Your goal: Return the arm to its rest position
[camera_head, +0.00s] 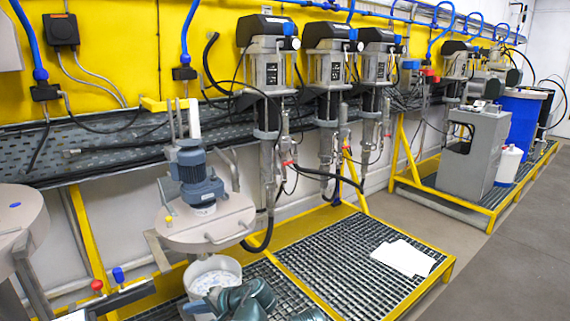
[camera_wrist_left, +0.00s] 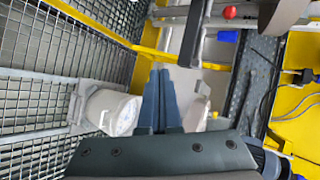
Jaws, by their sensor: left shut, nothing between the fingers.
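My left gripper (camera_head: 196,305) is at the bottom of the head view, with the dark teal links of my arm beside it. It is in front of a white bucket (camera_head: 214,270) and overlaps its lower edge; I cannot tell whether they touch. In the left wrist view the two blue-grey fingers of the gripper (camera_wrist_left: 160,72) lie together, with nothing between them. There the bucket (camera_wrist_left: 103,112) lies to the left of the fingers. My right gripper is not in view.
A blue-grey agitator motor (camera_head: 197,182) stands on a round beige lid (camera_head: 205,225) behind the bucket. Several pumps hang along the yellow wall. A yellow-framed grating (camera_head: 335,262) carries white paper (camera_head: 403,258). A grey cabinet (camera_head: 474,150) and blue drum (camera_head: 520,118) stand farther right. Floor at right is clear.

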